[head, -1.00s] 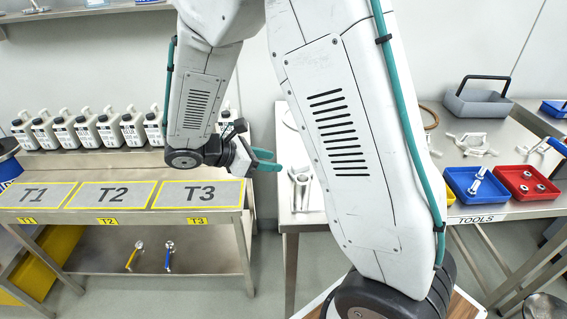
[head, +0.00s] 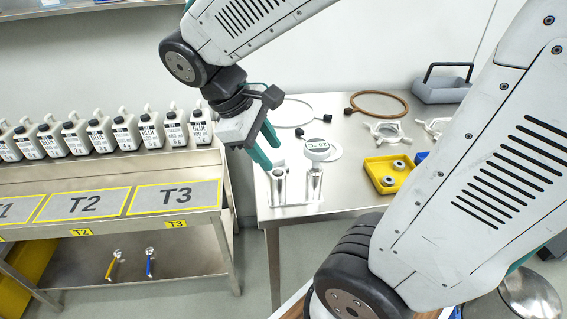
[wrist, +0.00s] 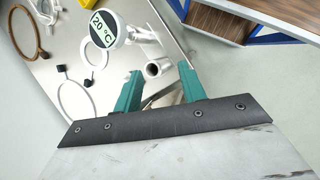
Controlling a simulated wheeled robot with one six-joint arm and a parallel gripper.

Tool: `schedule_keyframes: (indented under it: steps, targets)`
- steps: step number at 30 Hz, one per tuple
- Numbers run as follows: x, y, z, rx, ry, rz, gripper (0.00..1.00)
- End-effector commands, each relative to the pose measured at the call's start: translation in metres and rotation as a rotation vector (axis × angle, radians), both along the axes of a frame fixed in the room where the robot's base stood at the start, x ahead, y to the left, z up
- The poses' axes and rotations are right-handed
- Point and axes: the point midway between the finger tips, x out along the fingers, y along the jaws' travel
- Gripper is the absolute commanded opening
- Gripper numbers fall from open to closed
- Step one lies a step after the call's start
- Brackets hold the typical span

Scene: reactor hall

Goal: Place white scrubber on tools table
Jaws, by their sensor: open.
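My gripper (head: 269,155) is open and empty above the left front part of the steel table (head: 345,175), which carried the TOOLS label in the earlier view. Its green fingers also show in the wrist view (wrist: 160,72). A metal cylinder with an open top (head: 277,186) stands below the fingertips; in the wrist view it appears between them (wrist: 156,69). A second metal cylinder (head: 313,185) stands to its right. I cannot pick out a white scrubber with certainty. White spoked pieces (head: 384,132) lie farther back on the table.
A yellow tray (head: 387,172) and a grey carrier (head: 443,89) are on the right. The left bench (head: 100,172) holds several white canisters (head: 124,131) and marked mats T2 (head: 84,204) and T3 (head: 175,196).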

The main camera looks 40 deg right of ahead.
Motion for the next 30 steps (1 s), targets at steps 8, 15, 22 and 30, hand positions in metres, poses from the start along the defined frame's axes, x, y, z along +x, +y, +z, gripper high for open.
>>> schedule_keyframes:
  steps: [8,15,22,30]
  targets:
    - [-0.06,0.015,0.019,0.235,-0.288,-0.337,0.41]
    - [-0.081,0.028,0.024,0.349,-0.409,-0.484,0.41]
    - [-0.083,0.029,0.024,0.364,-0.422,-0.501,0.41]
    - [-0.082,0.029,0.024,0.363,-0.421,-0.5,0.41]
